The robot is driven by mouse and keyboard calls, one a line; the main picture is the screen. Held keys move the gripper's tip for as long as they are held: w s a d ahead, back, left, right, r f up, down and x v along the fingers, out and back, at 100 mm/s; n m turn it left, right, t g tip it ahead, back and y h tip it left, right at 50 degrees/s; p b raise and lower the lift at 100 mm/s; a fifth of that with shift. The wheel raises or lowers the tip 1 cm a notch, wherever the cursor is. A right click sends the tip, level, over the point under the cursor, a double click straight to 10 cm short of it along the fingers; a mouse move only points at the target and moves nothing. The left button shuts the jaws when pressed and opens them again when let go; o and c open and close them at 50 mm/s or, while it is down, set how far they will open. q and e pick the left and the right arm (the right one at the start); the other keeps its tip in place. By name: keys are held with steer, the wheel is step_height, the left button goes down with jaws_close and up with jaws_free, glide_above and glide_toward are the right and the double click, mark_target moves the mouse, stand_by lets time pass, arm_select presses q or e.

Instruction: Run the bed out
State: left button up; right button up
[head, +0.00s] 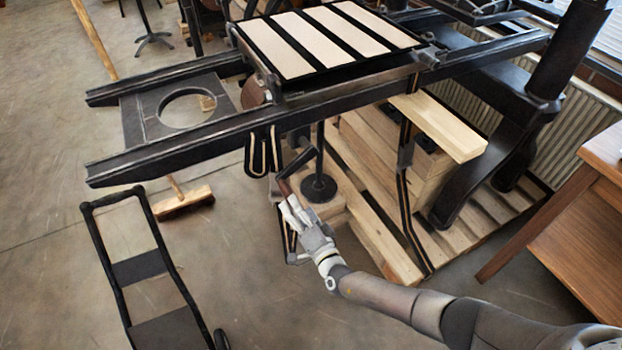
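The press bed (320,40), with pale strips across its dark top, sits on two dark rails (200,146), towards their right part. The left stretch of the rails is bare. Below the near rail hangs a dark crank arm (298,163) with a brown handle (284,187). My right gripper (291,205) is at the lower end of this handle, its pale fingers pointing up and left. The fingers overlap the handle's end, so I cannot tell whether they are closed on it. My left gripper is not in view.
A black hand truck (140,270) stands at lower left, near a broom head (183,202). A pallet (380,235) with timber lies under the press. A wooden table (580,230) is at right. A plate with a round hole (165,110) spans the rails' left end.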

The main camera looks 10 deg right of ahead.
steer(key=p+v, duration=0.2)
steer(key=v, duration=0.4)
stand_by(0.6)
